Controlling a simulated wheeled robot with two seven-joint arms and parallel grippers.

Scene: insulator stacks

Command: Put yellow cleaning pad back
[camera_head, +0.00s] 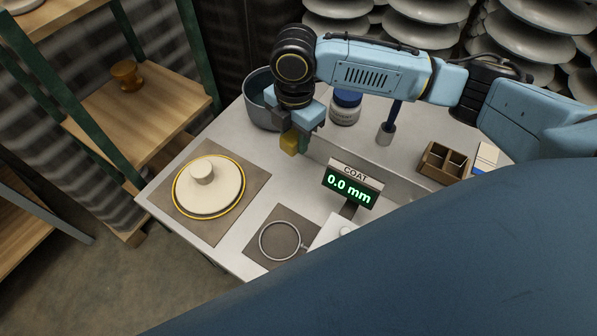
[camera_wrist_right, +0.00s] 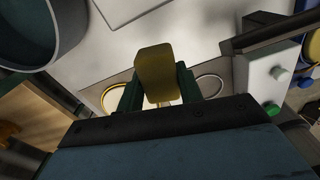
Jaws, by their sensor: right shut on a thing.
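The yellow cleaning pad (camera_head: 290,143) is held in my right gripper (camera_head: 298,133), which points down above the white table. In the right wrist view the pad (camera_wrist_right: 154,73) sits between the two dark green fingers of the gripper (camera_wrist_right: 158,92), which are shut on it. The pad seems to be above the table surface, close to the grey bucket. My left gripper is not in view.
A grey bucket (camera_head: 261,112) stands left of my right gripper. A white jar (camera_head: 345,108), a COAT display (camera_head: 351,185), a compartmented wooden box (camera_head: 441,163) and a cream disc (camera_head: 222,190) on a brown mat (camera_head: 176,204) share the table (camera_head: 238,245). Insulator stacks (camera_head: 420,35) stand behind.

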